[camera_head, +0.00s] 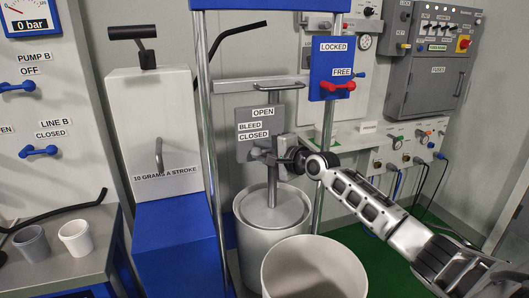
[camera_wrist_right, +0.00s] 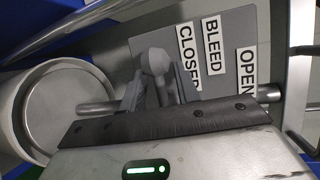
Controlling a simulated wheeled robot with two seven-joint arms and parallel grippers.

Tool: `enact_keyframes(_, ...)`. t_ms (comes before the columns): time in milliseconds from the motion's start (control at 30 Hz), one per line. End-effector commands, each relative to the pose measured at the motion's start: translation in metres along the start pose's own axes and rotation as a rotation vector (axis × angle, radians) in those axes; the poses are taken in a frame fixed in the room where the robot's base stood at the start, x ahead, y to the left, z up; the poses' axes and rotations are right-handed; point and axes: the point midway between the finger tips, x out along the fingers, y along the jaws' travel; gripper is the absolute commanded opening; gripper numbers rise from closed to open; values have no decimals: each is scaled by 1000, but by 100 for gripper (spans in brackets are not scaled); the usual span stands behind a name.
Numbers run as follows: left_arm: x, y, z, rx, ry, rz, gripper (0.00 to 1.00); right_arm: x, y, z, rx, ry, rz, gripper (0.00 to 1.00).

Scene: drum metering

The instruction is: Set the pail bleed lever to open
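The grey bleed plate (camera_head: 245,145) stands on the pail's post in the head view, with OPEN at the top, BLEED in the middle and CLOSED below. The bleed lever (camera_head: 258,153) is at the plate's lower edge, by the CLOSED label. Its rounded grey end (camera_wrist_right: 155,61) shows in the right wrist view. My right gripper (camera_head: 278,153) reaches in from the right at the lever. Its fingers (camera_wrist_right: 160,88) look shut on the lever, one on each side. The lever's lower part is partly hidden by the fingers. My left gripper is out of view.
The lidded pail (camera_head: 272,222) stands under the plate, with an open grey drum (camera_head: 313,268) in front. Upright posts (camera_head: 212,150) flank them. A blue LOCKED/FREE plate (camera_head: 333,60) with a red lever is above right. A white box (camera_head: 150,125) stands left.

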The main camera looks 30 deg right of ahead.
Motion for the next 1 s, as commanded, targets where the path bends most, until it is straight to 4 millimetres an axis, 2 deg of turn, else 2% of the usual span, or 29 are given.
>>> enact_keyframes(67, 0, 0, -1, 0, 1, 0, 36, 0, 0, 0, 0, 0, 0, 32)
enact_keyframes(167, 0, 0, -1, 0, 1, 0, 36, 0, 0, 0, 0, 0, 0, 4)
enact_keyframes(200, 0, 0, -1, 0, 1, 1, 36, 0, 0, 0, 0, -1, 0, 0)
enact_keyframes(667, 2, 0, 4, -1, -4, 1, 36, 0, 0, 3, 48, -16, -18, 0)
enact_keyframes(1000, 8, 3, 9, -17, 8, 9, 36, -1, -6, 4, 269, -67, -107, 0)
